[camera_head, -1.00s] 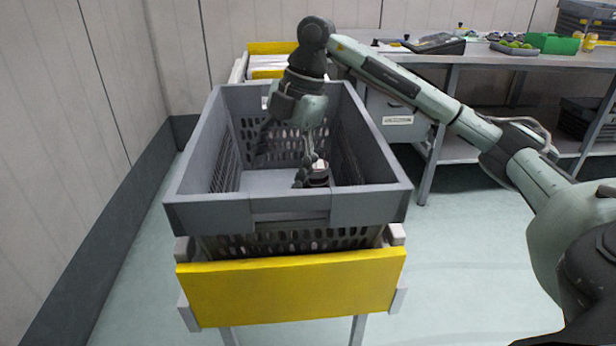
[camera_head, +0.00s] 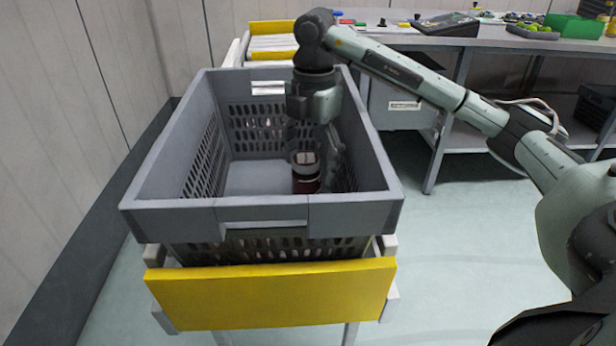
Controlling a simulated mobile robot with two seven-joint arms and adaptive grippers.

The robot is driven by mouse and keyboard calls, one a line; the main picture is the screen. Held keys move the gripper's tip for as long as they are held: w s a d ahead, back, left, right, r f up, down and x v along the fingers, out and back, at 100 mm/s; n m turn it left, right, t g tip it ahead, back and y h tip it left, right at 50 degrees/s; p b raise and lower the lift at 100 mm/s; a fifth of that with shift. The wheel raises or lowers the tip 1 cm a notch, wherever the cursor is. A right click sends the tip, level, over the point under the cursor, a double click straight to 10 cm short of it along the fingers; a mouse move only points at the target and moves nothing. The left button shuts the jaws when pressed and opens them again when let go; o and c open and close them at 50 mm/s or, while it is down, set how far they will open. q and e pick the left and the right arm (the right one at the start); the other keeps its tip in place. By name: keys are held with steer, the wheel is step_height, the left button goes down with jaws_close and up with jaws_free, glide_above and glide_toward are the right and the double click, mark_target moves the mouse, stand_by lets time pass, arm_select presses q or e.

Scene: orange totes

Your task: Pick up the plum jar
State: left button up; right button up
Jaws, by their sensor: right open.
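The plum jar (camera_head: 306,183), dark red with a pale-topped lid, stands upright inside the grey crate (camera_head: 262,216), towards its right side. My right gripper (camera_head: 316,148) reaches down into the crate from above, just over and beside the jar. It is open, with a finger showing along the jar's right side. Whether it touches the jar I cannot tell. The other finger is partly hidden against the dark crate wall. My left gripper is out of view.
The crate has high slotted walls close around my gripper and rests on a stand with a yellow front panel (camera_head: 270,295). Behind on the right is a grey workbench (camera_head: 470,42) with a green bin (camera_head: 575,26). The crate floor left of the jar is clear.

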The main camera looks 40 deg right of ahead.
mark_target(306, 184)
steer(key=f, duration=0.4)
steer(key=shift+w+a+f, duration=0.3)
steer(key=shift+w+f, duration=0.1)
steer(key=shift+f, duration=0.5)
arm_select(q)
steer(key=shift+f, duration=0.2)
arm_select(e)
steer(key=c, duration=1.6)
steer(key=shift+r, duration=0.1)
